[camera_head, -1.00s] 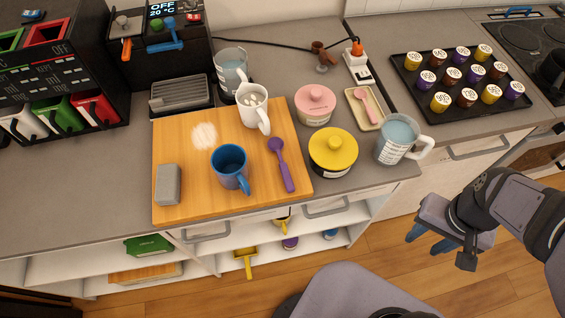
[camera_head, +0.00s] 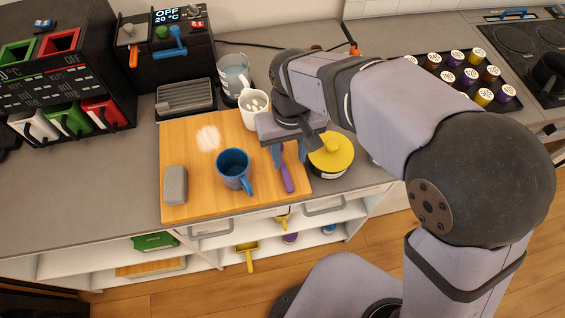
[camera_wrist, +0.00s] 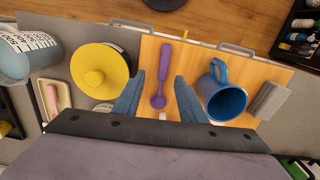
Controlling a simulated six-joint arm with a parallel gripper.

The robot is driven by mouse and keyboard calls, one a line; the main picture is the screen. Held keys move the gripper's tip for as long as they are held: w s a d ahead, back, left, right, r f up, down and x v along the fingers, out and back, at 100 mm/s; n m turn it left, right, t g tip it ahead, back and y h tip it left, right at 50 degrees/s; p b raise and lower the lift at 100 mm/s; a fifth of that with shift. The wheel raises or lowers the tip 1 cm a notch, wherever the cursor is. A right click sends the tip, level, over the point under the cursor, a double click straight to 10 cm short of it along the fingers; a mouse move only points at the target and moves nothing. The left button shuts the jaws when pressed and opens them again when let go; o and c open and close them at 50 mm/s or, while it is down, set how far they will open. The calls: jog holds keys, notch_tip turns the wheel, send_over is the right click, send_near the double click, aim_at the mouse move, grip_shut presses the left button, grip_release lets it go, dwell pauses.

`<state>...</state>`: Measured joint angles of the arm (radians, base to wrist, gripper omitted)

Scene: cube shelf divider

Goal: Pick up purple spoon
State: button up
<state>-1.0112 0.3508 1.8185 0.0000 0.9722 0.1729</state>
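The purple spoon (camera_head: 286,178) lies on the wooden board (camera_head: 190,150), beside the blue mug (camera_head: 233,168). In the wrist view the whole purple spoon (camera_wrist: 162,75) shows, with its handle pointing up and its bowl low in the picture. My gripper (camera_head: 289,156) is above the spoon's bowl end, which it partly hides in the head view. In the wrist view my open gripper (camera_wrist: 155,90) has one blue finger on each side of the spoon, apart from it. Nothing is between the fingers in its grasp.
The blue mug (camera_wrist: 225,98) is close to the right finger in the wrist view. The yellow-lidded pot (camera_head: 331,155) stands on the other side. A white mug (camera_head: 254,108) is behind the gripper. A grey block (camera_head: 175,185) lies at the board's left.

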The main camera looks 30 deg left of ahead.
aim_at(286, 174)
jog(key=shift+s+a, duration=0.2)
jog(key=shift+s+f+p, duration=0.1)
jog(key=shift+f+p, duration=1.55)
jog(key=shift+f, duration=2)
jog(key=shift+c, duration=0.4)
grip_shut()
